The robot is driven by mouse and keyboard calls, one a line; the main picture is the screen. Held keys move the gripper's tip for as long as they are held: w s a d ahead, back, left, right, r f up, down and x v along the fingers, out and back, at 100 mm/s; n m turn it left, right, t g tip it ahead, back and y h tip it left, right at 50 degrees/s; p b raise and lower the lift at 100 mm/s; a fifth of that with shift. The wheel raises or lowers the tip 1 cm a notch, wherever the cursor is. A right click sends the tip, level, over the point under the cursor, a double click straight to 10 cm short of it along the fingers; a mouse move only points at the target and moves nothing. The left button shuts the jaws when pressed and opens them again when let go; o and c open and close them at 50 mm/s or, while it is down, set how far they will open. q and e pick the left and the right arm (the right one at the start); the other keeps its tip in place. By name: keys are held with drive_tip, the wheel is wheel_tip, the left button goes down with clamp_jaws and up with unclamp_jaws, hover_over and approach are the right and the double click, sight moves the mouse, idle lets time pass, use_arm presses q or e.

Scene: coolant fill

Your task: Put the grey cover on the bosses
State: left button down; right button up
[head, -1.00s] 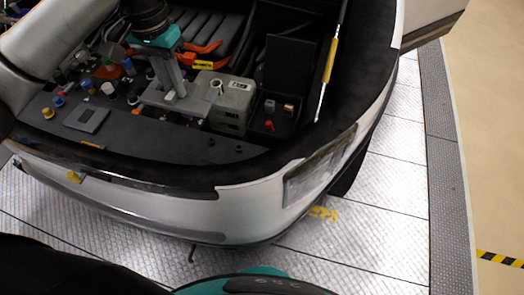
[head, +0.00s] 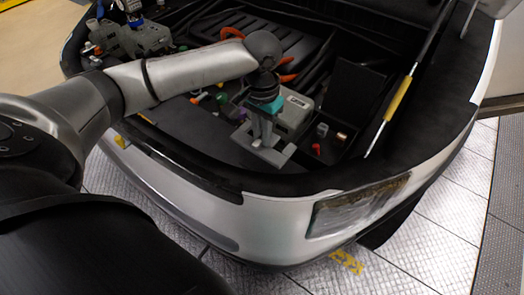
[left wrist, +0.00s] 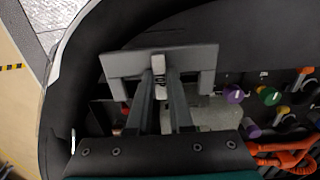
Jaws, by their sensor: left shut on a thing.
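The grey cover (head: 278,157) is a flat plate with an upright handle, held over the front of the engine bay in the head view. My left gripper (head: 263,122) points down and is shut on its handle. In the left wrist view, the fingers (left wrist: 159,82) close on the handle and the cover (left wrist: 124,65) spreads out beyond them, looking roughly level. The cover stands in front of a grey box (head: 295,113); whether it touches anything below is unclear. I cannot make out the bosses for certain; the cover and arm hide part of the bay. My right gripper is out of view.
Small red (head: 316,149) and copper (head: 341,137) fittings stand right of the cover. A dark upright panel (head: 357,90) and a yellow-sleeved strut (head: 396,100) are farther right. Coloured caps, one purple (left wrist: 235,94), and orange cables (left wrist: 285,150) lie near. The car's front rim (head: 285,182) borders the bay.

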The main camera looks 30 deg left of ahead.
sight(262, 150)
use_arm(q)
wheel_tip(262, 150, down, 6)
drive_tip(key=shift+r+b, duration=0.1)
drive_tip(key=shift+b, duration=0.6)
drive_tip(key=shift+f, duration=0.2)
drive_tip(key=c, duration=0.8)
unclamp_jaws()
wheel_tip(262, 150, up, 12)
drive_tip(key=p, duration=0.3)
drive_tip(key=shift+r, duration=0.15)
